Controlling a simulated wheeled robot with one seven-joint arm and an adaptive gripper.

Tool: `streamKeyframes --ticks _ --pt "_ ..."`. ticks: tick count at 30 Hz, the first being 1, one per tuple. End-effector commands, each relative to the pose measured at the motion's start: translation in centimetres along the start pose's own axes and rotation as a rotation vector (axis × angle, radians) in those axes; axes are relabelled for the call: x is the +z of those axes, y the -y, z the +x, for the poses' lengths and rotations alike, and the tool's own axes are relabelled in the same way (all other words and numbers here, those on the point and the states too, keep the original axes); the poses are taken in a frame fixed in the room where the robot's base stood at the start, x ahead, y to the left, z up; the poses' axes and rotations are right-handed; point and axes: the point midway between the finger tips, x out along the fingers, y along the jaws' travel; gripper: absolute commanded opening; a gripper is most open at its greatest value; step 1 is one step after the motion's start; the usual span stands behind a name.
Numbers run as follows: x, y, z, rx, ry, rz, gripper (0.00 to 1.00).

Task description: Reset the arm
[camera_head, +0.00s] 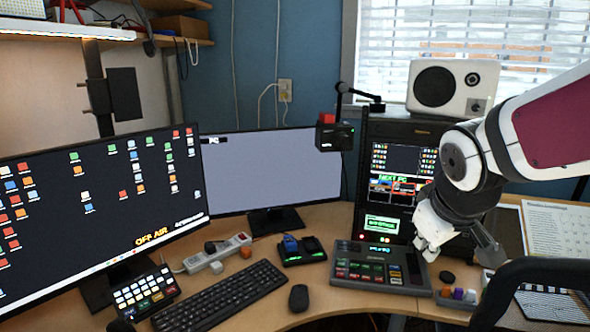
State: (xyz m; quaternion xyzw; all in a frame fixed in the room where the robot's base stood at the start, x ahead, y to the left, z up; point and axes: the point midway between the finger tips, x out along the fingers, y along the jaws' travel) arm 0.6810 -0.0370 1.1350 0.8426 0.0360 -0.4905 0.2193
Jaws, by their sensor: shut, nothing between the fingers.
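My arm reaches in from the right edge, with a maroon and white upper link and dark joints. My gripper (428,250) hangs at its lower end, in front of the rack with screens and just above the right side of the control panel (380,268). Its white fingers look closed and hold nothing. I cannot tell whether the fingertips touch the panel's edge.
A black chair back (535,275) stands at the lower right. Small coloured blocks (458,295) lie beside the panel. A keyboard (220,297), mouse (299,298) and monitors (100,205) fill the left. A speaker (452,87) tops the rack (362,150).

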Motion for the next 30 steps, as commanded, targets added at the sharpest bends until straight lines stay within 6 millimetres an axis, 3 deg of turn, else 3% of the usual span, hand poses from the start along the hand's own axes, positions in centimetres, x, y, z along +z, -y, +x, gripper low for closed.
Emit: streamKeyframes --ticks 1,6,13,18,30 --pt "1.5 0.5 -2.2 -0.006 0.008 0.045 0.00" --pt "7.2 3.3 -7.4 -0.062 0.067 0.207 0.00" --pt "13.1 7.0 -11.7 -0.151 0.126 0.360 0.00" --pt "14.9 8.2 -12.7 -0.183 0.147 0.402 0.00" --pt "15.0 8.3 -12.7 -0.185 0.150 0.405 0.00"
